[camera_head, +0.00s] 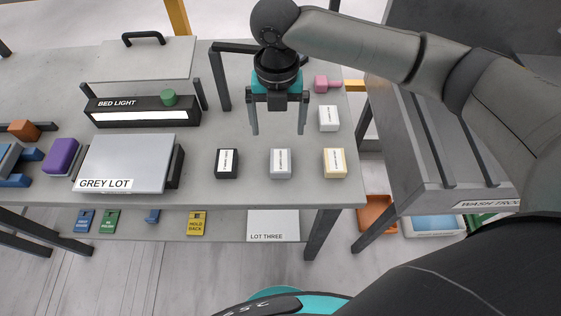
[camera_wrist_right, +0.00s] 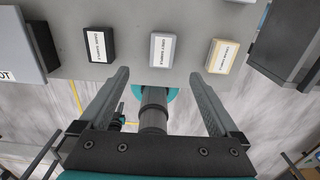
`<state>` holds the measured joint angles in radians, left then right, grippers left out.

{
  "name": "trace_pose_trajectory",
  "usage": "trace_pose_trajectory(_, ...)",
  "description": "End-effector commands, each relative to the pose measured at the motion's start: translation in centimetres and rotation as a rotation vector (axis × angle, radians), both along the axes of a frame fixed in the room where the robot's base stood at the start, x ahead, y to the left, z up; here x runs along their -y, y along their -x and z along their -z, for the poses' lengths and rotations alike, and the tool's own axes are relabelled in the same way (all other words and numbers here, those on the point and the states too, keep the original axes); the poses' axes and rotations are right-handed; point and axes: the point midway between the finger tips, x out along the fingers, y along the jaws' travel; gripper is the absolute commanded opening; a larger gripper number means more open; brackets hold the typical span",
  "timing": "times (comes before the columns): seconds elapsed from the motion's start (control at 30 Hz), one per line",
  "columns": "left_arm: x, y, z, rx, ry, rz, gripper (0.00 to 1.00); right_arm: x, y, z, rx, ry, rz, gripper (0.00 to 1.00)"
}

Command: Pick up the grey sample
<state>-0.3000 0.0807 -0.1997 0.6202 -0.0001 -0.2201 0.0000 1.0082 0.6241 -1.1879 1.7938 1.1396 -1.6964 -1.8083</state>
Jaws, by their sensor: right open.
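The grey sample (camera_head: 280,172) is a small light-grey block with a white label on its top. It sits on the grey slab table (camera_head: 215,195) near its front edge, between a black block (camera_head: 227,172) and a cream block (camera_head: 334,172). My right gripper (camera_head: 278,125) is open and empty, with its two fingers pointing down above and behind the grey sample, apart from it. In the right wrist view, the grey sample (camera_wrist_right: 163,48) lies just beyond the gap between the open fingertips (camera_wrist_right: 158,76), its label readable. My left gripper is not in view.
A white block (camera_head: 328,124) and a pink piece (camera_head: 327,84) are behind right. A grey board marked GREY LOT (camera_head: 128,155) and a BED LIGHT box (camera_head: 140,110) stand to the left. The grey wash trough (camera_head: 440,160) is at right. A lower shelf holds small tags.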

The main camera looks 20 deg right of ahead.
Motion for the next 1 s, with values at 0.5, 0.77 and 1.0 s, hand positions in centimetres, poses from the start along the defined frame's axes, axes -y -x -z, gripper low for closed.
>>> trace_pose_trajectory(0.5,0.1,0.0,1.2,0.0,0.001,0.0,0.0,0.0,0.1,7.3,0.002,-0.002,0.002,0.97)
trace_pose_trajectory(0.77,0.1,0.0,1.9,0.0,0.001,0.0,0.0,0.5,0.4,11.0,0.001,-0.001,0.002,0.97)
trace_pose_trajectory(1.0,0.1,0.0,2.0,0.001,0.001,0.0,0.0,0.4,0.4,12.0,0.004,-0.002,0.001,0.97)
